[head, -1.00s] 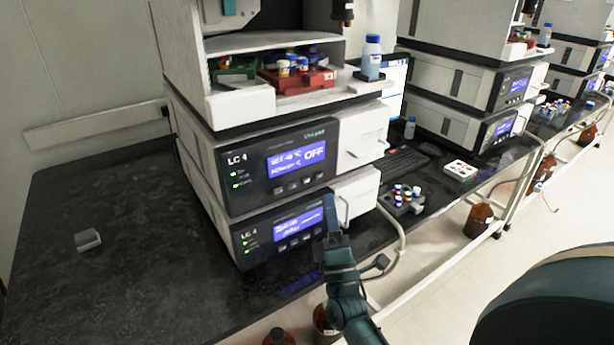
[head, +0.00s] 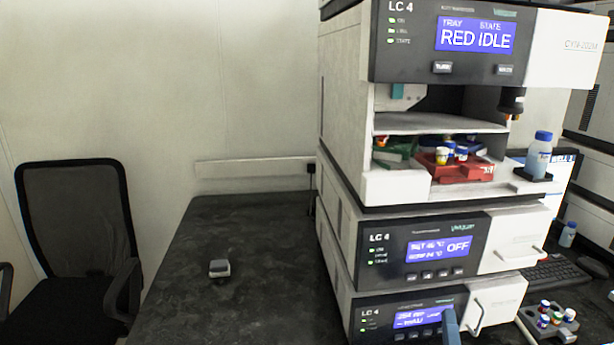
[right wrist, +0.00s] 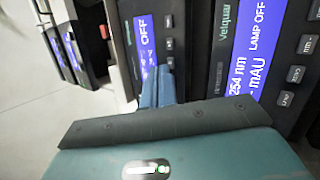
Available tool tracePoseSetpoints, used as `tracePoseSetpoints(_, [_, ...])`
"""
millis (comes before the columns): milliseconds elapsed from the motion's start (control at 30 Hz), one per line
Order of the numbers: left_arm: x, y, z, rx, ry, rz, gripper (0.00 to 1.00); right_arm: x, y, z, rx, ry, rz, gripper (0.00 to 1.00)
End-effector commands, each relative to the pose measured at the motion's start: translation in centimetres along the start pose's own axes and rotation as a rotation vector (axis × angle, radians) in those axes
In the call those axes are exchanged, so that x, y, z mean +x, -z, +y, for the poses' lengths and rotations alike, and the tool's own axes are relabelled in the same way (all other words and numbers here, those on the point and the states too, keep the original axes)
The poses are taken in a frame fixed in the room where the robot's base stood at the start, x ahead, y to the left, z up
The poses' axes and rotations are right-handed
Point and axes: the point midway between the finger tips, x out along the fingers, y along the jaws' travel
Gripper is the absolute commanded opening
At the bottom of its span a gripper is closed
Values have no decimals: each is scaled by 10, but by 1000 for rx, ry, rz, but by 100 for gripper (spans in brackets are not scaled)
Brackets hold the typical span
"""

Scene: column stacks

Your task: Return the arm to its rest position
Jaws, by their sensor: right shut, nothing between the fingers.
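My right gripper (head: 451,325) shows at the bottom of the head view as a blue fingertip in front of the lowest LC 4 module (head: 385,318). The rest of that arm is below the picture. In the right wrist view its blue fingers (right wrist: 157,88) are together with nothing between them, close to the module fronts. I cannot tell whether they touch a panel. My left gripper is not in view.
The LC 4 stack holds a red tray (head: 455,170) with vials and a bottle (head: 539,156) on its ledge. A vial rack (head: 550,320) stands at the right. A small grey box (head: 219,268) lies on the otherwise bare dark bench left. A chair (head: 72,235) stands far left.

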Motion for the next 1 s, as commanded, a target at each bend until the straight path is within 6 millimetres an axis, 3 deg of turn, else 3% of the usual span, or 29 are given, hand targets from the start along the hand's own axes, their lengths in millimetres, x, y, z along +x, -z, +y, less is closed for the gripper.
tracePoseSetpoints(100, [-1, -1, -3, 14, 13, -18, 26, -31, 27, -17, 293, 215, 95, 0])
tracePoseSetpoints(267, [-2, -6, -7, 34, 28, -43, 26, -88, 61, -39, 703, 562, 92, 0])
tracePoseSetpoints(400, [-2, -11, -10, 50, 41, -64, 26, -149, 83, -48, 1016, 868, -43, 0])
tracePoseSetpoints(600, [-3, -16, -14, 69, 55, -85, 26, -221, 98, -46, 1295, 1164, -333, 0])
tracePoseSetpoints(800, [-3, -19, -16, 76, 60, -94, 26, -250, 101, -42, 1386, 1258, -489, 0])
tracePoseSetpoints(1000, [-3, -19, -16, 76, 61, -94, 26, -251, 102, -43, 1392, 1261, -499, 0])
